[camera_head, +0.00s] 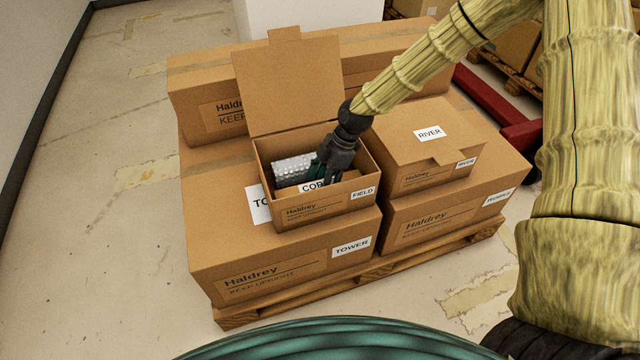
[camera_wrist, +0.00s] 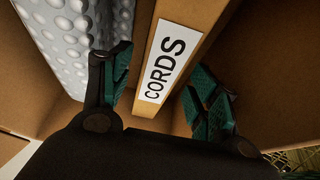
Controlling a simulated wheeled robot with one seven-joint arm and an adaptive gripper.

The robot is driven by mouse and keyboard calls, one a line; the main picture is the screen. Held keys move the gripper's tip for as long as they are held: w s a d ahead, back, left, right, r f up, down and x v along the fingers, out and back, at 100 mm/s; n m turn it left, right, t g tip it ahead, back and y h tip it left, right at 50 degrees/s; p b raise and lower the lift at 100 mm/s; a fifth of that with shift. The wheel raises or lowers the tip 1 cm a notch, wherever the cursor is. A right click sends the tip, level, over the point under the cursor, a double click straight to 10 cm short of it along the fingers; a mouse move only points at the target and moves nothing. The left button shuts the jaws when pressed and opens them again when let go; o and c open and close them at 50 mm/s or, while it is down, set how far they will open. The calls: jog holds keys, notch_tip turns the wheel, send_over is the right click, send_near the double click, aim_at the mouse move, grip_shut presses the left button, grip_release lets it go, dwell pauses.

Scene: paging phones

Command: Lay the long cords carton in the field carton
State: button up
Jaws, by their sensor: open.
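The field carton (camera_head: 328,208) stands open, its flap raised at the back, on top of the tower carton. The long cords carton (camera_head: 313,187), narrow and brown with a white CORDS label, is inside the field carton, beside a bubble-wrapped item (camera_head: 293,171). My gripper (camera_head: 328,176) reaches down into the field carton. In the wrist view my gripper (camera_wrist: 160,75) is open, with one teal-padded finger on each side of the cords carton (camera_wrist: 168,62). Gaps show between the pads and the carton. Whether the cords carton rests on the bottom is hidden.
The closed river carton (camera_head: 400,137) stands just right of the field carton. The tower carton (camera_head: 225,240) and another large carton (camera_head: 430,228) lie beneath, on a wooden pallet (camera_head: 375,272). A long carton (camera_head: 195,90) is behind. Open floor lies to the left.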

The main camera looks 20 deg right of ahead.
jog(key=p+v, duration=0.1)
jog(key=v, duration=0.9)
jog(key=shift+r, duration=0.15)
jog(key=shift+d+p, duration=0.1)
jog(key=shift+p, duration=0.2)
